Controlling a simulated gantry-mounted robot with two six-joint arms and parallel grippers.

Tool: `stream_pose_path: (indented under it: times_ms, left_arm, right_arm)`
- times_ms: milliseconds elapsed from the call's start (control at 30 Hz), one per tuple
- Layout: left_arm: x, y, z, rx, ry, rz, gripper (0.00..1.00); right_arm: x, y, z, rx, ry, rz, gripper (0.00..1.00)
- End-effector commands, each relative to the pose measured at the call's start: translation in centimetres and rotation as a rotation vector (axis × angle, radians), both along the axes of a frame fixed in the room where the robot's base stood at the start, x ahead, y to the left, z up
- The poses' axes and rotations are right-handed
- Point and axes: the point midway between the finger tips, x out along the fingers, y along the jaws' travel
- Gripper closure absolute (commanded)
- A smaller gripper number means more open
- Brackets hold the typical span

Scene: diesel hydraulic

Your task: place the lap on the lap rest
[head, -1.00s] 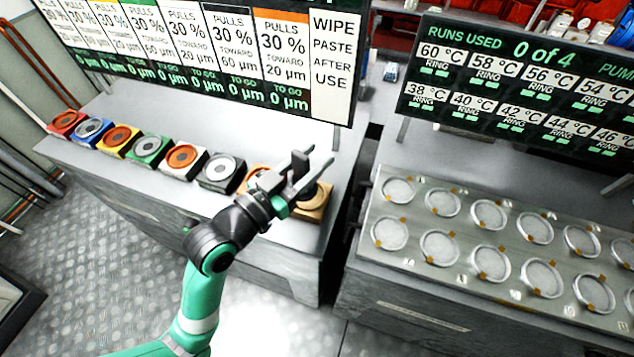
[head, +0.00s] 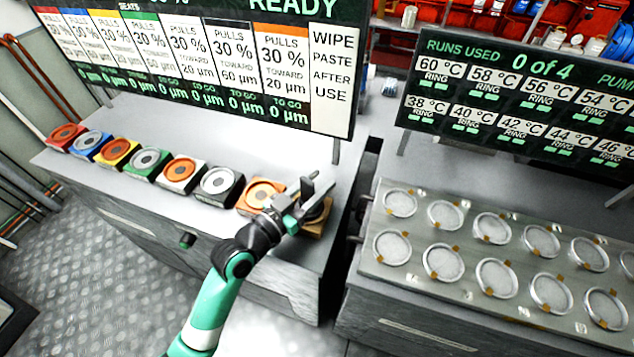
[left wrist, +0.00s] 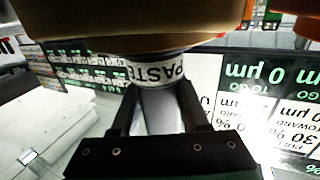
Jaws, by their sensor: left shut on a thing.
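My left gripper (head: 313,189) is at the right end of the row of blocks on the left bench. It is shut on what looks like the lap (head: 319,212), a brownish round piece mostly hidden by the fingers. In the left wrist view its wide tan body (left wrist: 140,20) shows above a white band lettered PASTE (left wrist: 155,69), with a grey stem between the fingers. A tan wooden block (head: 318,232), perhaps the lap rest, lies directly below. I cannot tell whether lap and block touch. My right gripper is out of view.
Coloured blocks with round discs line the bench to the left; the orange one (head: 260,195) is nearest the gripper. A sign board (head: 200,65) stands behind. Across a gap, the right bench has a metal plate (head: 450,283) with several rings under another board (head: 520,95).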

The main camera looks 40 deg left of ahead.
Motion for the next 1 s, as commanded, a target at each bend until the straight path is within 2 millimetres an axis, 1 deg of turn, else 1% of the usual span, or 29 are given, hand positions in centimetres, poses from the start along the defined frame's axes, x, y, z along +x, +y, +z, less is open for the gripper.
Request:
stream_pose_path:
  times_ms: [33, 67, 200, 233, 467, 567, 600, 667, 767, 900, 1000]
  left_arm:
    - [0.0, 0.0, -0.2, 0.0, -0.003, 0.0, 1.0]
    - [0.0, 0.0, -0.2, 0.0, 0.0, 0.0, 0.52]
    - [0.0, 0.0, -0.2, 0.0, 0.0, 0.0, 0.27]
    - [0.0, 0.0, -0.2, 0.0, 0.0, 0.0, 0.25]
    - [0.0, 0.0, -0.1, 0.0, 0.0, 0.0, 0.25]
    - [0.0, 0.0, 0.4, 0.0, 0.0, 0.0, 0.25]
    - [-0.5, 0.0, 0.1, 0.0, 0.0, 0.001, 0.25]
    - [-1.4, 0.0, 0.0, 0.0, 0.0, 0.002, 0.25]
    - [-3.6, -0.1, -0.1, 0.0, 0.001, 0.002, 0.25]
    - [-7.2, -0.2, -0.2, -0.001, 0.002, 0.004, 0.25]
    - [-9.4, -0.3, -0.1, 0.0, 0.001, 0.003, 0.25]
  right_arm:
    - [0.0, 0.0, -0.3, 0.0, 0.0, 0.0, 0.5]
    - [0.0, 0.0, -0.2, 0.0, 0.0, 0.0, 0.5]
    - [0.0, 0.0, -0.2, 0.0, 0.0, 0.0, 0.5]
    - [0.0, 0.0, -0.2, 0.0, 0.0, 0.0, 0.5]
    - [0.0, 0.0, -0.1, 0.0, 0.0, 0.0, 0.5]
    - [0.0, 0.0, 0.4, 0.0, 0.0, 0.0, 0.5]
    - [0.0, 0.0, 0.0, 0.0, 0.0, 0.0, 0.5]
    - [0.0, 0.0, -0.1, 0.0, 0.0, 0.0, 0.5]
    - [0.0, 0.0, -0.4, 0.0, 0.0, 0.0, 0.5]
    - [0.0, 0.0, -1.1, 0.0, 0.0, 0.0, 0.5]
    - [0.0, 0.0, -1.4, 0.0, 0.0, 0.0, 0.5]
